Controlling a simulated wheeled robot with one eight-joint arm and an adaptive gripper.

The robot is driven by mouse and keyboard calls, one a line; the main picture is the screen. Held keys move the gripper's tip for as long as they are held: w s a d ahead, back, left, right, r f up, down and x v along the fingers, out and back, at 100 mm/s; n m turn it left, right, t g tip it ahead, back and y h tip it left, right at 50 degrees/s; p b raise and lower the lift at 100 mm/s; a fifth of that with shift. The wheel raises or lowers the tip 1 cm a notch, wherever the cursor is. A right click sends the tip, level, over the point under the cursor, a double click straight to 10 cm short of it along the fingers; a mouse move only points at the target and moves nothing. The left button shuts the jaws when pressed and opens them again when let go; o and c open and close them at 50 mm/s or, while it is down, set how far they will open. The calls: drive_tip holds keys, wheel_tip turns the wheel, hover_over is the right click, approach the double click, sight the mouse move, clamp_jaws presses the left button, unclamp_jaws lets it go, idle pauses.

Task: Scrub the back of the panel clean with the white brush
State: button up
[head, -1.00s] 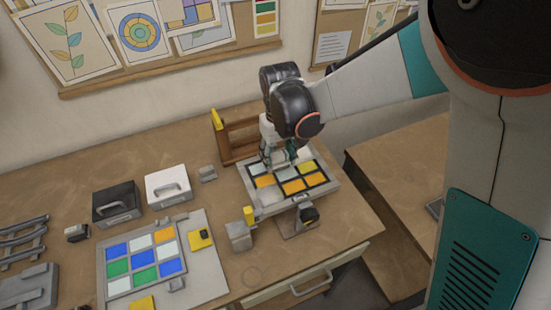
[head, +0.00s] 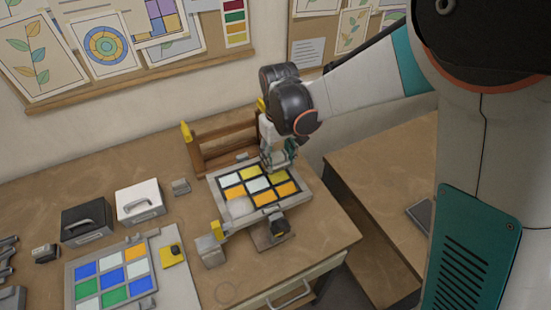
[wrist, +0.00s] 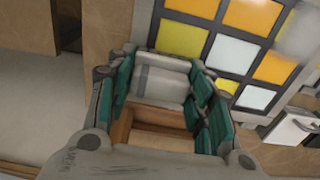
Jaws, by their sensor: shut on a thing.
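The panel (head: 256,180) of yellow, orange and white panes in dark strips lies on a pale frame; part of it shows in the wrist view (wrist: 232,52). A whitish patch (head: 240,207) covers its lower left part. My gripper (head: 277,163) is at the panel's upper right edge in the head view. In the wrist view its teal-padded fingers are shut on a pale grey-white piece (wrist: 160,83), seemingly the white brush. Its bristles are hidden, and I cannot tell whether it touches the panel.
A wooden rack (head: 212,150) stands close behind the panel. A black scraper-like tool on a stand (head: 277,226) and a grey block (head: 209,250) are in front. A white box (head: 139,203), a black box (head: 88,221) and a second panel (head: 112,272) lie left. The table's right edge is near.

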sight(282, 153)
drive_tip(key=shift+w+d, duration=0.25)
drive_tip(key=shift+d, duration=0.15)
drive_tip(key=shift+w+d+r, duration=0.15)
drive_tip(key=shift+d+r, duration=0.05)
drive_tip(key=r, duration=0.1)
drive_tip(key=r+p, duration=0.2)
drive_tip(key=r, duration=0.1)
drive_tip(key=shift+s+a, duration=0.15)
drive_tip(key=shift+s, duration=0.1)
drive_tip(key=shift+w+r+p, duration=0.2)
drive_tip(key=shift+r+p, duration=0.2)
drive_tip(key=shift+r, duration=0.25)
drive_tip(key=shift+r+p, duration=0.85)
drive_tip(key=shift+r, duration=0.65)
drive_tip(key=shift+s, duration=0.1)
drive_tip(key=shift+s, duration=0.15)
